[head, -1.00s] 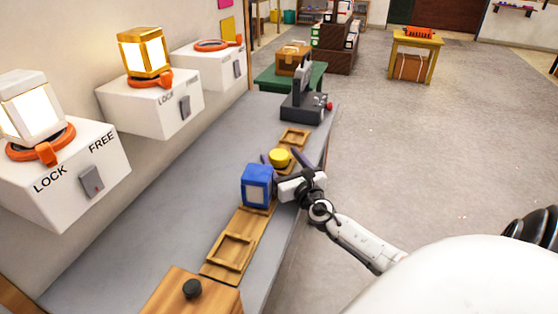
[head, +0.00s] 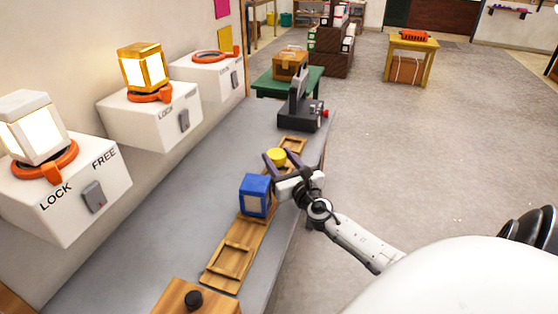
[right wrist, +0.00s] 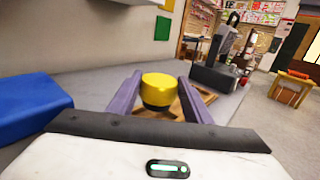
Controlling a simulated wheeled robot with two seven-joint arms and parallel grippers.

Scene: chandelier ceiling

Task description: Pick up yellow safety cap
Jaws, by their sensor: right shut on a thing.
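The yellow safety cap (head: 277,156) is a short round piece over the wooden strip on the grey counter. It also shows in the right wrist view (right wrist: 157,88), with a dark lower part. My right gripper (head: 279,158) reaches in from the right, and its purple-grey fingers are on either side of the cap, shut on it. In the right wrist view the fingers (right wrist: 158,92) flank the cap. I cannot tell clearly whether the cap is clear of the wood. My left gripper is not in view.
A blue lantern-like block (head: 255,196) stands just in front of the right gripper. A dark press-like device (head: 300,116) stands behind the cap. White wall boxes with lamps (head: 150,112) line the left. Open floor (head: 400,150) lies right of the counter (head: 160,215).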

